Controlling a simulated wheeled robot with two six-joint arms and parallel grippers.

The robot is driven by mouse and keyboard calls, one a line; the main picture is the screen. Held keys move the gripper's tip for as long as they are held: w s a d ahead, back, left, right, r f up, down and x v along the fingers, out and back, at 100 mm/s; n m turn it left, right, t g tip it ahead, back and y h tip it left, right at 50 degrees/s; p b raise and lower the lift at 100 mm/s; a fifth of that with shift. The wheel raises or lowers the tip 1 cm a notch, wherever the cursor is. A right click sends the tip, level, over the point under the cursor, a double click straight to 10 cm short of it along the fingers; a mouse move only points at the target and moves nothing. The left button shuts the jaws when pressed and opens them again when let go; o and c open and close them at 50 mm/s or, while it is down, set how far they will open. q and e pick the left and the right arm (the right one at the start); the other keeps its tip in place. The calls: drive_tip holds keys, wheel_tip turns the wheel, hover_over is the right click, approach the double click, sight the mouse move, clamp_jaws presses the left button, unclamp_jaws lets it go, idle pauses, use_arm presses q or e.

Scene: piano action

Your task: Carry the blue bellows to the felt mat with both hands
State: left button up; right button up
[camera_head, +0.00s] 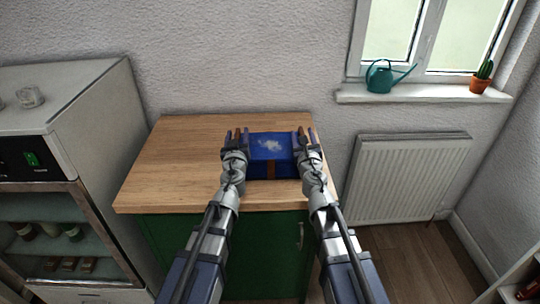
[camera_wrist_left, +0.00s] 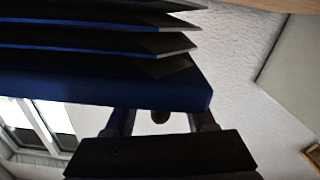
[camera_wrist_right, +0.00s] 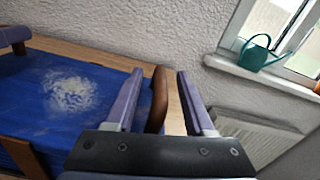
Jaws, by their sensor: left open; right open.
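The blue bellows (camera_head: 268,152) sits on the wooden worktop, with a pale dusty patch on its top and a brown strap down its front. My left gripper (camera_head: 236,137) is open at its left end. My right gripper (camera_head: 304,138) is open at the right end. In the right wrist view, a brown handle (camera_wrist_right: 157,100) stands between its fingers, nearer the left one. The felt mat is not visible in any view.
The wooden worktop (camera_head: 185,150) is clear to the left of the bellows, on a green cabinet (camera_head: 265,250). A grey appliance (camera_head: 90,110) stands at left. A wall is behind. A radiator (camera_head: 410,175), teal watering can (camera_head: 380,78) and cactus (camera_head: 482,80) are at right.

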use_arm(q)
clamp_jaws()
use_arm(e)
clamp_jaws()
idle(1.1)
